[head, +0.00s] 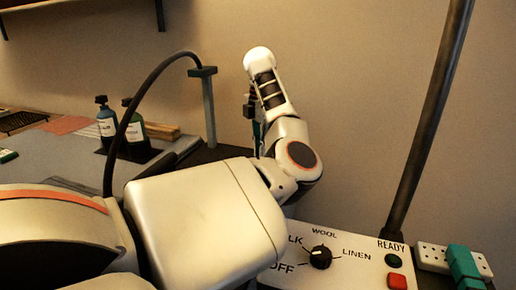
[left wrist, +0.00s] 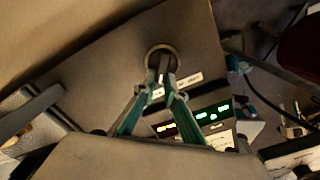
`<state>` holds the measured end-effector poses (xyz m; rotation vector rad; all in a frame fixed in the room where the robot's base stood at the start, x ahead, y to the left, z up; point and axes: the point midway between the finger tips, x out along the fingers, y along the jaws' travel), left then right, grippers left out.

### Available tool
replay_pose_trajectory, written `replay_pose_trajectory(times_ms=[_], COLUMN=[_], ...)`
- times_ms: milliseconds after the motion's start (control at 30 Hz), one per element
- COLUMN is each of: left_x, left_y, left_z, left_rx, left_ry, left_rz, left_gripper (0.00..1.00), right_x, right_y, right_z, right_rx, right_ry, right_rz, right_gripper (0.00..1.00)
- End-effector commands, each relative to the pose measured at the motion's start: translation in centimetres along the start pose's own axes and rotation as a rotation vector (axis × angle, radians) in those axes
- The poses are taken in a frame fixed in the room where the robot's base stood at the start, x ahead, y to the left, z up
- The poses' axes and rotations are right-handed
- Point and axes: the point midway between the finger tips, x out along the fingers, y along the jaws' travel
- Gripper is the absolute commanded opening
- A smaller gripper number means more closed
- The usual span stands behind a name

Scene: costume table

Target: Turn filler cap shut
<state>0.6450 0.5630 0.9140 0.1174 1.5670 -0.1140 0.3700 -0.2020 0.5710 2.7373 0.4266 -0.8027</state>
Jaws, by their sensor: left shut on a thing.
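The filler cap (left wrist: 162,58) is a dark round cap with a raised grip bar, set in a paler ring on top of a grey-brown housing in the left wrist view. My left gripper (left wrist: 164,82) has its teal fingers closed together on the cap's grip bar. In the head view my left arm reaches across the middle, and the gripper is mostly hidden behind my own arm links. The cap does not show in the head view. My right gripper is in neither view.
A control panel (head: 349,275) with a dial (head: 321,257) and a red button (head: 397,281) stands at front right, next to a power strip (head: 431,257) with a teal block. Bottles (head: 106,122) stand at left. A dark slanted pole (head: 430,120) rises at right.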

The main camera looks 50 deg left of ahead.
Motion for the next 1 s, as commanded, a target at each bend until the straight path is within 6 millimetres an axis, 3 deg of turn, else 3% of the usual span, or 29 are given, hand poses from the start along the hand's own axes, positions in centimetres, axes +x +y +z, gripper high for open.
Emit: replay_pose_trajectory(times_ms=[167, 1000], left_x=[-0.6, 0.0], left_y=[-0.4, -1.7], left_z=[0.0, 0.8], left_rx=[-0.143, -0.941], left_ry=[-0.006, 0.002], left_rz=[-0.004, -0.004], left_gripper=[0.0, 0.0], right_x=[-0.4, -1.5], right_y=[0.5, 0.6], right_z=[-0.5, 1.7], right_rx=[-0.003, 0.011], right_ry=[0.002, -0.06], right_rz=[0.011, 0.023], right_gripper=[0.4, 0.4])
